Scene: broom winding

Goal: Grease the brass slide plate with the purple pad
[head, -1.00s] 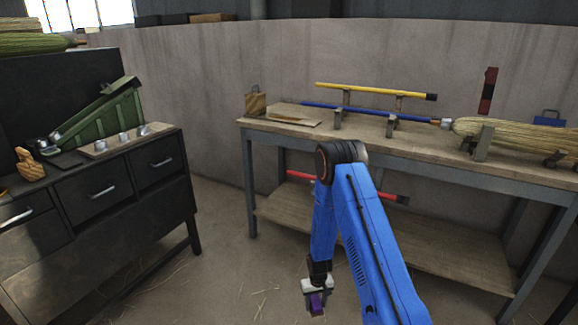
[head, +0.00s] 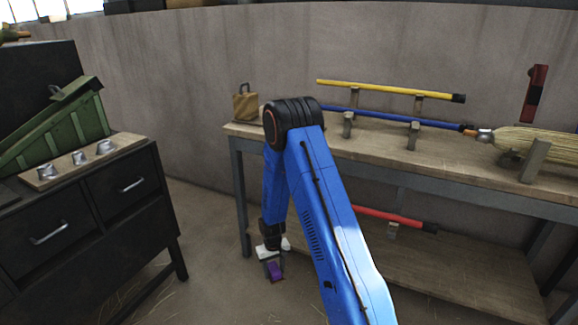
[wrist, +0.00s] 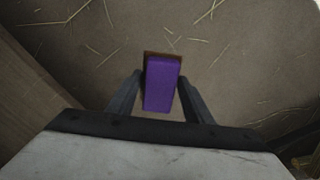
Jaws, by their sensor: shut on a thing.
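My gripper (head: 272,262) hangs low in front of the workbench, pointing down. It is shut on the purple pad (head: 277,273). In the wrist view the pad (wrist: 162,85) is a purple block on a thin brown backing, held between the two dark fingers of my gripper (wrist: 159,88). Bare floor with straw lies below the pad, and the pad is clear of any surface. I cannot pick out the brass slide plate in either current view; my arm covers part of the bench top.
The workbench (head: 500,179) bears a tan block with a handle (head: 245,104), a yellow pole (head: 385,89), a blue pole (head: 385,117) and a straw broom head (head: 515,140). A red pole (head: 385,215) is below. A dark cabinet (head: 85,225) stands left with a green sloped device (head: 60,130).

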